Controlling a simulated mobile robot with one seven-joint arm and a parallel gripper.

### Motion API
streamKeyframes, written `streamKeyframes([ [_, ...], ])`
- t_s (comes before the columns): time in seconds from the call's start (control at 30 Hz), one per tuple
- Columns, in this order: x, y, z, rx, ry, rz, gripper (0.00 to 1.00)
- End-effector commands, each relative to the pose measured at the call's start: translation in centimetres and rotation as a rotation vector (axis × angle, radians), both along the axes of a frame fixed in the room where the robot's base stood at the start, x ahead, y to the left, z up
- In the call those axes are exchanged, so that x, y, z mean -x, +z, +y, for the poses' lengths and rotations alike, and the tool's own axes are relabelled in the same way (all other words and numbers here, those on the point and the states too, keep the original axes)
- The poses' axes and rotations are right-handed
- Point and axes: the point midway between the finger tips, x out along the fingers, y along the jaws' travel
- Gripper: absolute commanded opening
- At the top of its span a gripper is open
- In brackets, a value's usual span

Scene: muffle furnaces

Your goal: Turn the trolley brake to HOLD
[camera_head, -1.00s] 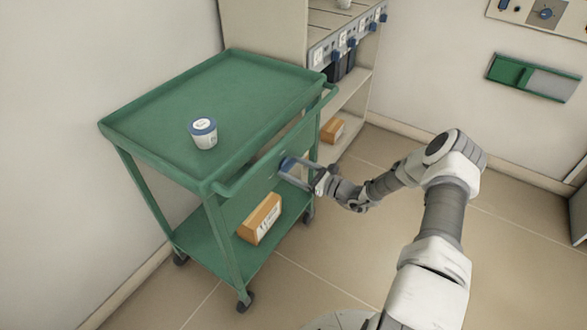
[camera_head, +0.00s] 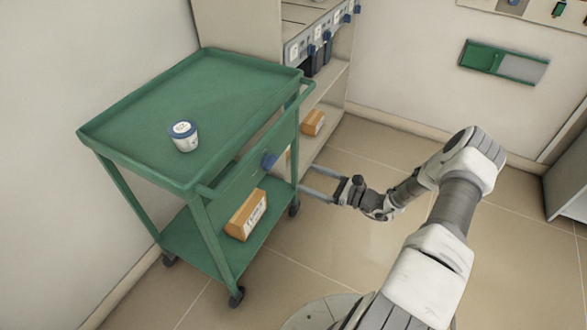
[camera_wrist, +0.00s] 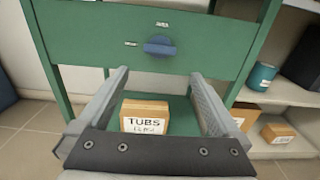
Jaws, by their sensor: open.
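The green trolley (camera_head: 150,95) stands at the left in the head view. Its brake knob (camera_head: 269,160) is blue and sits on the side panel facing my arm. In the wrist view the knob (camera_wrist: 160,46) has its long grip lying roughly level, in line with a small label (camera_wrist: 131,43) to its left. Another label (camera_wrist: 162,24) is above it. Both are too small to read surely. My gripper (camera_head: 304,180) is open and empty, apart from the knob and to its right. In the wrist view the fingertips (camera_wrist: 160,76) are spread below the knob.
A white tub with a blue lid (camera_head: 184,136) stands on the trolley top. A carton marked TUBS (camera_wrist: 146,117) is on the lower shelf. Behind is a shelf unit (camera_head: 325,85) with switches and another carton (camera_head: 313,123). The floor around my arm is clear.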

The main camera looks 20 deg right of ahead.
Motion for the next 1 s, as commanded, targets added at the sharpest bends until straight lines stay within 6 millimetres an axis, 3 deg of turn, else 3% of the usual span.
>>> streamKeyframes([
  [0.1, 1.6, 0.1, -1.6, 0.0, -0.002, 0.001, 1.0],
  [0.3, 3.0, 0.0, -3.1, 0.0, -0.001, 0.0, 1.0],
  [1.0, 3.3, 0.0, -3.3, 0.0, 0.0, 0.0, 1.0],
])
